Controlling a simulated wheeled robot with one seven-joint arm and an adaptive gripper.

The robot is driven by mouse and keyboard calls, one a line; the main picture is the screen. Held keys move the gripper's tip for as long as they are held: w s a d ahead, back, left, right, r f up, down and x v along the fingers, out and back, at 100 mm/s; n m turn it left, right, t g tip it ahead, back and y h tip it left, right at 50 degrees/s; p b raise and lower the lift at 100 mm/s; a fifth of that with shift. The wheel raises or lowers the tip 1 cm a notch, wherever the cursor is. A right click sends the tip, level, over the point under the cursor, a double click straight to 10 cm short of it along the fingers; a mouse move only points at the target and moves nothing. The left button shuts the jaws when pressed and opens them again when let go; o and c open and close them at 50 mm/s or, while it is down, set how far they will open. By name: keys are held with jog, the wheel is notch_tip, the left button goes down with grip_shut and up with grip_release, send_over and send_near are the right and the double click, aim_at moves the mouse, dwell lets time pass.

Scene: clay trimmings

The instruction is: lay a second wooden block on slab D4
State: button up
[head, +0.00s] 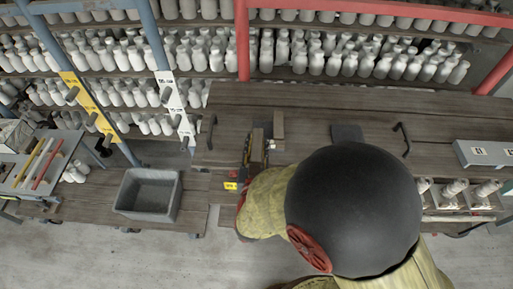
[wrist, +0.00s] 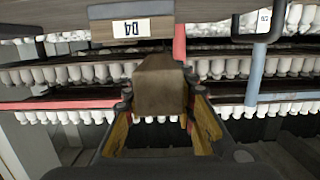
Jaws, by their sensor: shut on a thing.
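My gripper (head: 254,160) is shut on a wooden block (wrist: 160,85), which sits between its fingers in the wrist view. The held block also shows in the head view (head: 257,146), partly hidden by the fingers. In the wrist view a white D4 label (wrist: 130,28) lies beyond the held block, on a wood-coloured face beside a dark grey edge. The wrist view looks upside down. Another wooden piece (head: 278,126) is on the bench just behind and right of my gripper. I cannot tell how much of slab D4 lies under it.
The wooden bench (head: 300,100) has a dark slab (head: 346,132) and black handles (head: 211,132). A grey bin (head: 148,194) stands at left, and a grey box (head: 484,153) at right. Shelves of white bottles (head: 330,64) rise behind. My arm hides part of the bench.

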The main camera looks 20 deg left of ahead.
jog(key=shift+r+p+x, duration=0.1)
jog(key=shift+r+x, duration=0.1)
jog(key=shift+x, duration=2)
jog(key=shift+r+p+x, duration=0.15)
jog(key=shift+r+x, duration=0.05)
jog(key=shift+x, duration=2)
jog(key=shift+r+p+x, duration=0.1)
jog(key=shift+r+x, duration=0.1)
jog(key=shift+x, duration=1.95)
jog(key=shift+w+a+f+b, duration=0.15)
jog(key=shift+w+f+b, duration=0.05)
jog(key=shift+f+b, duration=1.8)
jog(key=shift+b, duration=0.15)
jog(key=shift+f+b, duration=0.2)
jog(key=shift+b, duration=0.3)
jog(key=o, duration=1.2)
jog(key=shift+o, duration=0.2)
jog(key=shift+s, duration=0.1)
